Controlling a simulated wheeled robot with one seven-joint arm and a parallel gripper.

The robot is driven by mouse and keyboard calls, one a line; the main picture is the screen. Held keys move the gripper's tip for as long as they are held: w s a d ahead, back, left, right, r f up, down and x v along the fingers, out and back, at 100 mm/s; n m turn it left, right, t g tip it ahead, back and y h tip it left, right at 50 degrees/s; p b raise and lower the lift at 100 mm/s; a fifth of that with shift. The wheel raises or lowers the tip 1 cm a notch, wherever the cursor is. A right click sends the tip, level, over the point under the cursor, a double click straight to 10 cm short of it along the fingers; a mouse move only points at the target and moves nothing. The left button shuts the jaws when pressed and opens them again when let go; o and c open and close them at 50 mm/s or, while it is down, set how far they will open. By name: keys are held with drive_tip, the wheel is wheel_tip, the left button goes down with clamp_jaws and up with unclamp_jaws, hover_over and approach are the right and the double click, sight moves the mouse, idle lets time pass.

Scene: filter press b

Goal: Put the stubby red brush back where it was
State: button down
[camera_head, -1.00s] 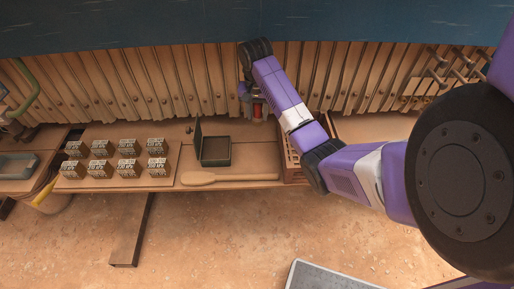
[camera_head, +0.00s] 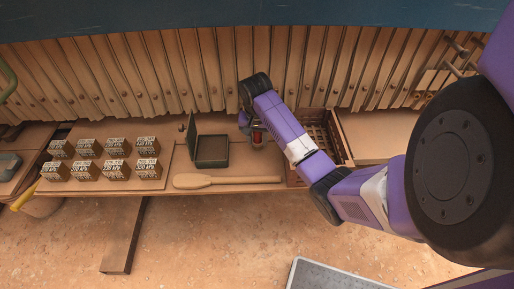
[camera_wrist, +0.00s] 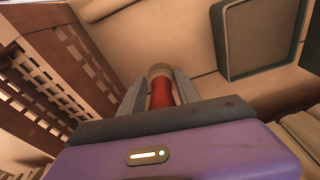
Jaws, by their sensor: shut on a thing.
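The stubby red brush (camera_head: 257,139) is between the jaws of my gripper (camera_head: 255,128) in the head view, over the bench between the open green box and the slatted crate. In the wrist view the brush's red body (camera_wrist: 162,94) shows with a tan end beyond it. My gripper (camera_wrist: 160,80) is shut on it there, one finger on each side. The brush's near end is hidden by the gripper body. I cannot tell whether its far end touches the bench.
The dark green open box (camera_head: 212,163) stands left of the brush, and the slatted wooden crate (camera_head: 346,158) right of it. A wooden paddle (camera_head: 225,181) lies along the bench's front edge. Several labelled blocks (camera_head: 117,148) stand at left. A slatted wall (camera_head: 180,75) rises behind.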

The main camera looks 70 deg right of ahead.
sight(257, 143)
wheel_tip(257, 143, down, 4)
drive_tip(key=b, duration=0.3)
drive_tip(key=shift+r, duration=0.1)
drive_tip(key=c, duration=0.9)
unclamp_jaws()
drive_tip(key=shift+o, duration=0.2)
